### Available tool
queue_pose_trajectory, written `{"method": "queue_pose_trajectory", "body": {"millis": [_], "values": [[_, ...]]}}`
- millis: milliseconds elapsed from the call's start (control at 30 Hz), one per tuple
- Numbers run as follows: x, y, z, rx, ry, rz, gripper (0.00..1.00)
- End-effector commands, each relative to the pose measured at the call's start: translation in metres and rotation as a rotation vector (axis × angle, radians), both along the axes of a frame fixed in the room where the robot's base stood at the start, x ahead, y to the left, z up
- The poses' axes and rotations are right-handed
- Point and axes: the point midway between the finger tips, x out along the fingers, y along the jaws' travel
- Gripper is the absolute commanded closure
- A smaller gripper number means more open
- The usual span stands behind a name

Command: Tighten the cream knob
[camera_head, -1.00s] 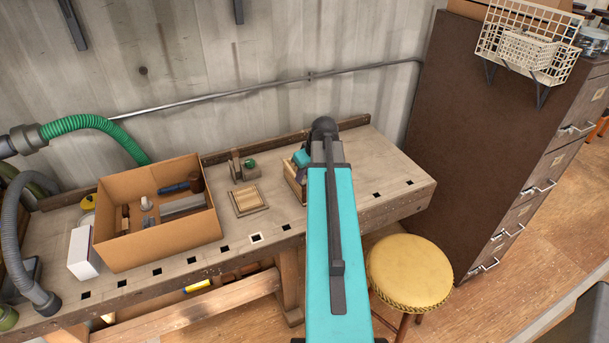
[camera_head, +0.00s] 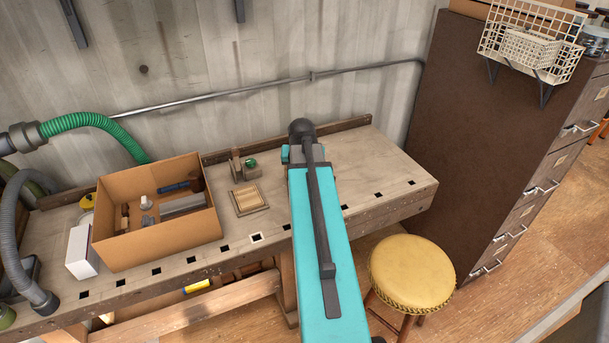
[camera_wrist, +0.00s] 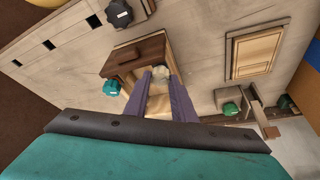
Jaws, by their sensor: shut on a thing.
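The cream knob (camera_wrist: 161,72) shows in the wrist view on a wooden fixture with a dark brown top board (camera_wrist: 136,56). My gripper (camera_wrist: 160,79) has its two purple fingers on either side of the knob and is shut on it. The fingers hide the knob's sides and part of the fixture. In the head view my teal arm hides the gripper, the cream knob and most of the fixture.
In the wrist view a teal knob (camera_wrist: 111,89) is left of the fingers, a dark knob (camera_wrist: 119,13) above, and a green knob (camera_wrist: 230,108) right. The workbench (camera_head: 385,170) also carries a cardboard box (camera_head: 160,246) and a wooden panel (camera_head: 249,198). A yellow stool (camera_head: 411,272) stands in front.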

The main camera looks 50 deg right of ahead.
Motion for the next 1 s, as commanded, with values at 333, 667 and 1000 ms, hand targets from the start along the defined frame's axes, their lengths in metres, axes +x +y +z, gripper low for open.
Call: {"method": "queue_pose_trajectory", "body": {"millis": [333, 667, 1000], "values": [[0.0041, 0.0004, 0.0005, -0.003, -0.003, -0.256, 0.99], [0.0057, 0.0002, 0.0006, -0.004, -0.004, -0.49, 0.99], [0.0055, 0.0005, 0.001, -0.003, -0.003, -0.623, 0.99]]}}
